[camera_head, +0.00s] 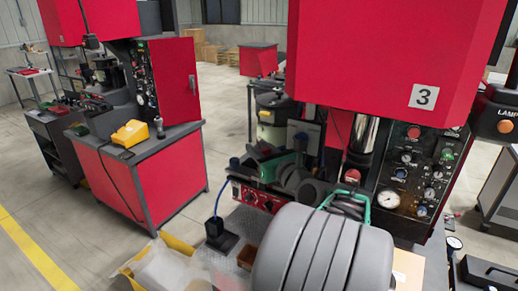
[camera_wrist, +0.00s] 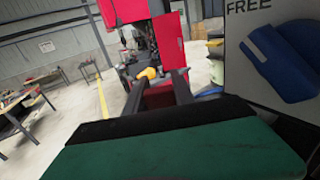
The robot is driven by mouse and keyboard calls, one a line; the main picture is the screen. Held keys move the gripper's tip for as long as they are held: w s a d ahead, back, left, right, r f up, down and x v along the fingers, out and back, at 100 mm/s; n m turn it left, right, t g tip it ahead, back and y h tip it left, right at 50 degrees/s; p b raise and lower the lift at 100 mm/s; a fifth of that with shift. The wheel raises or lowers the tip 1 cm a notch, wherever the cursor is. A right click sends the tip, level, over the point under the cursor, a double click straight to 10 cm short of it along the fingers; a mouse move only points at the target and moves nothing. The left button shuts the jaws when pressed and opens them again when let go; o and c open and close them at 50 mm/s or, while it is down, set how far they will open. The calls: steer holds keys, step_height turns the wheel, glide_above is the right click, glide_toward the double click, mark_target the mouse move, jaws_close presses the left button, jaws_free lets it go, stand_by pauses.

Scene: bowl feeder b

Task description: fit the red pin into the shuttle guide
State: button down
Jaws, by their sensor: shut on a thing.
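I cannot make out the red pin in either view. I cannot single out the shuttle guide among the small parts below the press marked 3 in the head view. A broad green and black part, which looks like my gripper (camera_wrist: 180,135), fills the bottom of the wrist view. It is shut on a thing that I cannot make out. In the head view my own rounded grey arm covers the bottom middle and hides much of the bench there.
A red press marked 3 (camera_head: 405,60) rises at the right, its gauge panel (camera_head: 415,180) beside it. A red control box (camera_head: 255,197) sits below. A yellow-edged bin (camera_head: 135,270) stands bottom left. Another red press bench (camera_head: 150,185) stands left. The floor between is clear.

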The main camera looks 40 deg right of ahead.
steer(key=shift+f, duration=2)
stand_by(6.0)
